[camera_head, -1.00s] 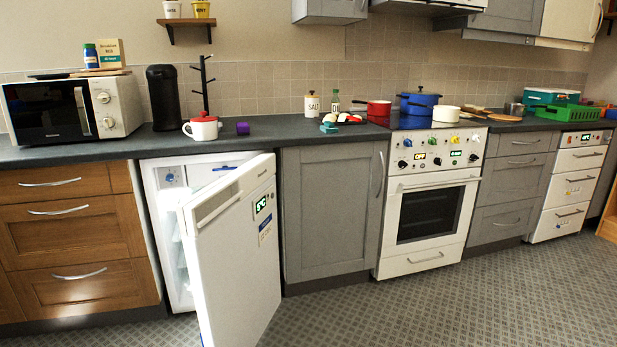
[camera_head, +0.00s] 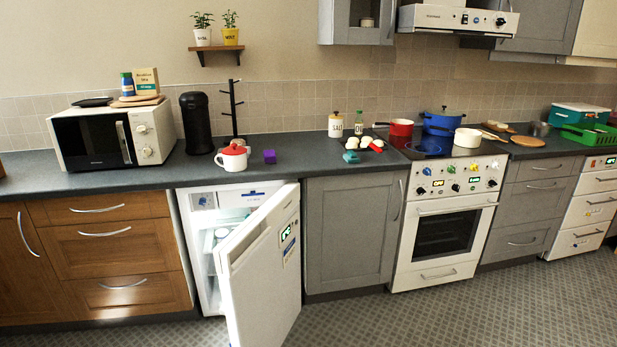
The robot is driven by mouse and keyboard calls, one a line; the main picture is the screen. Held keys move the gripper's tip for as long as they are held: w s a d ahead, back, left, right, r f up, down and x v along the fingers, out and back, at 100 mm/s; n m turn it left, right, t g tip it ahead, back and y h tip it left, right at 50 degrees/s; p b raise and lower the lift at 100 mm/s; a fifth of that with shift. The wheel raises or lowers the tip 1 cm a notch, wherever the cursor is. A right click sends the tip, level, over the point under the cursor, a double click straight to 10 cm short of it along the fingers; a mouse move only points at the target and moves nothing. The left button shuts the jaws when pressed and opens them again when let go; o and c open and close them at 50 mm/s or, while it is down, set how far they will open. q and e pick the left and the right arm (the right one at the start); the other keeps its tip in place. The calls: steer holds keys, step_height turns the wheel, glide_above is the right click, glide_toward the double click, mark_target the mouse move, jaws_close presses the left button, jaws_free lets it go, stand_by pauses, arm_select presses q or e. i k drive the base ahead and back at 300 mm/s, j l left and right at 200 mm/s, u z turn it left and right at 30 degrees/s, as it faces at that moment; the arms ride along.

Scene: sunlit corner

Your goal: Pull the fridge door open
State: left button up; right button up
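The small white fridge (camera_head: 203,262) stands under the counter, left of the grey cabinet. Its door (camera_head: 266,285) stands partly open, hinged on the right and swung out toward me, with a display on its face. The lit inside with shelves shows in the gap on the left. The door's lower end is cut off by the picture's bottom edge. Neither of my grippers is in the head view, so no contact with the door can be seen.
Wooden drawers (camera_head: 108,255) stand left of the fridge and a grey cabinet (camera_head: 350,235) right of it. A white oven (camera_head: 440,235) stands further right. The patterned floor (camera_head: 430,318) is clear.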

mark_target(257, 265)
steer(key=j+z, duration=0.1)
steer(key=z, duration=0.2)
steer(key=i+j+z, duration=0.1)
steer(key=z, duration=0.2)
steer(key=i+j+z, duration=0.15)
steer(key=j, duration=0.35)
steer(key=i+j+z, duration=0.15)
steer(key=j, duration=0.4)
steer(key=i+j+z, duration=0.15)
steer(key=j, duration=0.4)
steer(key=j+z, duration=0.15)
steer(key=j, duration=0.4)
